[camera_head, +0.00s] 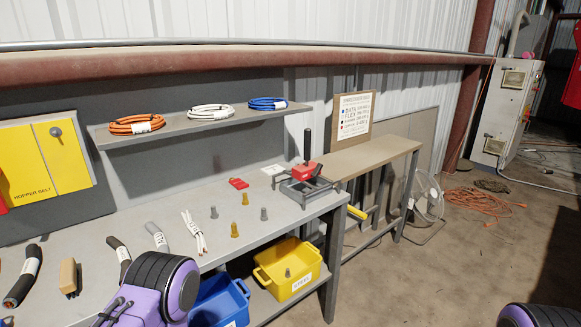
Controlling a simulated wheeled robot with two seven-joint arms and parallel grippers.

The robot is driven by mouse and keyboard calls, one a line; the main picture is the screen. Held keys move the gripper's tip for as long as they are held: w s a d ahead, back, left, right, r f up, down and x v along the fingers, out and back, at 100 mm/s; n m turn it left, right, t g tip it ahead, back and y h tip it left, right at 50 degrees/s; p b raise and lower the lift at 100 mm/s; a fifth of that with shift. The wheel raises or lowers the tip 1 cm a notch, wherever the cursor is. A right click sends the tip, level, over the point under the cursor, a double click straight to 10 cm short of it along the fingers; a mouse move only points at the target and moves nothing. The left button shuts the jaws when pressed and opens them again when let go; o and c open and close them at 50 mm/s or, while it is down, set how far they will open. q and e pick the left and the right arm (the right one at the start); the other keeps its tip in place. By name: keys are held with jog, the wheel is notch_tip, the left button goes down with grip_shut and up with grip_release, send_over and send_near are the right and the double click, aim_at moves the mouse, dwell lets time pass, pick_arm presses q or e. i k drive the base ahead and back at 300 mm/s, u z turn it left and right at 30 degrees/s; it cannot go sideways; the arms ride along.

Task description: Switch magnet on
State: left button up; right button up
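No part is readably labelled as a magnet. A red block with an upright black handle (306,168) sits on a grey metal frame (327,185) at the right end of the workbench. A yellow panel (38,160) at the left is marked "HOPPER BELT" and has a round grey knob (56,131). A red part at the left picture edge is mostly cut off. Purple and black parts of my arms show at the bottom centre-left and the bottom right corner. Neither gripper's fingers can be seen.
Yellow (290,270) and blue (220,302) bins stand below. Coiled cables lie on the shelf (200,124). An orange cable (478,203) lies on the floor.

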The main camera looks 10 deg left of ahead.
aim_at(318, 169)
jog(key=z, duration=1.05)
jog(key=i, duration=3.75)
jog(key=u, duration=2.85)
